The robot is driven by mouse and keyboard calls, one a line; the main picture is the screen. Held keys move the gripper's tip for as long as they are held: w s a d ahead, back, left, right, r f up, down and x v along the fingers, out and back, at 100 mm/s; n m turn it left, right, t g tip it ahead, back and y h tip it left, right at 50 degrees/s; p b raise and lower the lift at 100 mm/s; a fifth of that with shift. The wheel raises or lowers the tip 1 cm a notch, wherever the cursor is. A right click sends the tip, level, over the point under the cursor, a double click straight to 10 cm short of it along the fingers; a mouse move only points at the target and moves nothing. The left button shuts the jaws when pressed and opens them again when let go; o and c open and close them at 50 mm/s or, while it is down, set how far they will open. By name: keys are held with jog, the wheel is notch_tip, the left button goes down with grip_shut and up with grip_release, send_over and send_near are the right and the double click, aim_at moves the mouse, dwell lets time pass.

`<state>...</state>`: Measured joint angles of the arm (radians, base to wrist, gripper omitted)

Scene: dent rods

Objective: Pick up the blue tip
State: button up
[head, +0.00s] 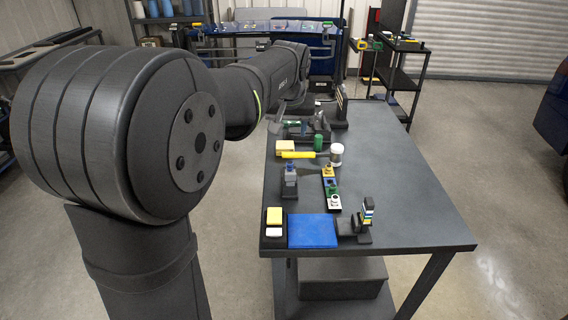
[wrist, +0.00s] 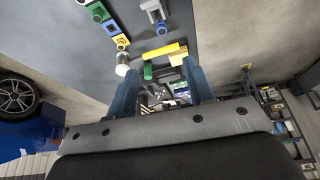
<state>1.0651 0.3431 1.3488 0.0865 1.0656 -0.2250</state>
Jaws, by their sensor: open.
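The blue tip (head: 329,181) sits in a short row of coloured tips on the table, between a yellow tip (head: 328,170) and a green tip (head: 332,190). A white tip (head: 334,203) is at the near end. In the wrist view the blue tip (wrist: 111,27) is at the upper left, its details small. My gripper (wrist: 164,78) is open, its two dark blue fingers wide apart. It is away from the row, over the tools at the table's far part. It touches no tip that I can see.
A blue pad (head: 312,231) lies in front. The table's right side (head: 410,190) is clear.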

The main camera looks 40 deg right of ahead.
jog(key=m, duration=0.2)
send_over(289, 162)
jog(key=s+a, duration=0.2)
jog(key=shift+g+h, duration=0.3)
notch_tip(289, 162, down, 11)
jog(key=shift+f, duration=0.15)
jog(key=shift+w+x, duration=0.15)
jog(key=shift+x, duration=1.15)
jog(key=shift+w+x, duration=0.15)
jog(key=shift+x, duration=1.2)
grip_shut()
